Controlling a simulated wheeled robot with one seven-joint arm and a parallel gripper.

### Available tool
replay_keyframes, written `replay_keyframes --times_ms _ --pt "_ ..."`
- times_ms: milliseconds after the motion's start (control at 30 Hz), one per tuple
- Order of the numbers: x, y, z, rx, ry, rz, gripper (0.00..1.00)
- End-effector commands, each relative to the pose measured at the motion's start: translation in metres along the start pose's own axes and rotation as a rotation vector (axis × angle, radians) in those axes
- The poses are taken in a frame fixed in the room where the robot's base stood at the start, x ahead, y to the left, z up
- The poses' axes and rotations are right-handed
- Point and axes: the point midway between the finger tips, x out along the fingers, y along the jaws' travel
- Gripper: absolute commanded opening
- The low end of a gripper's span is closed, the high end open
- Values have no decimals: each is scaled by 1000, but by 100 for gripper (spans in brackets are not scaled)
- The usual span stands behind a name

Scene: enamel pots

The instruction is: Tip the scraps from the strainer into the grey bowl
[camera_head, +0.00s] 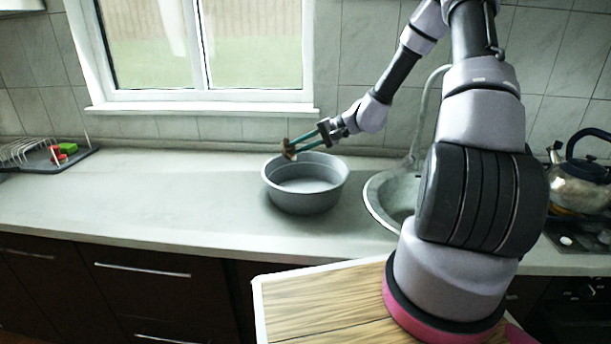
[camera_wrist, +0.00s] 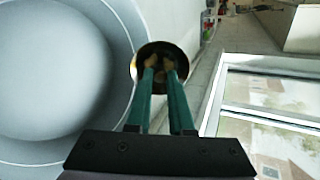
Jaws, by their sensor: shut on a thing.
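The grey bowl (camera_head: 305,198) stands on the counter left of the sink, and its smooth inside fills the left of the wrist view (camera_wrist: 50,75). No scraps show on the part of its floor in view. My gripper (camera_head: 293,147) is above the bowl's back left rim, its teal fingers pointing left. In the wrist view, my gripper (camera_wrist: 162,68) is shut on a small round thing with a dark inside and a brassy rim, seemingly the strainer (camera_wrist: 158,47). It is beside the bowl's rim in that view. Brownish bits show at the fingertips; I cannot tell whether they are scraps.
The sink (camera_head: 378,205) with its tap is right of the bowl, partly behind my arm. A kettle (camera_head: 580,190) stands on the hob at far right. A dish rack (camera_head: 30,152) with red and green items is at far left. The counter between rack and bowl is clear.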

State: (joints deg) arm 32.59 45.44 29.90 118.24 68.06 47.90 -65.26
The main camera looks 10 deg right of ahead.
Motion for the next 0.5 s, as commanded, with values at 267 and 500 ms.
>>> replay_keyframes --times_ms 267,500 --pt "-1 2 0 3 -8 -38 0" --pt "-3 2 0 2 -15 -69 0"
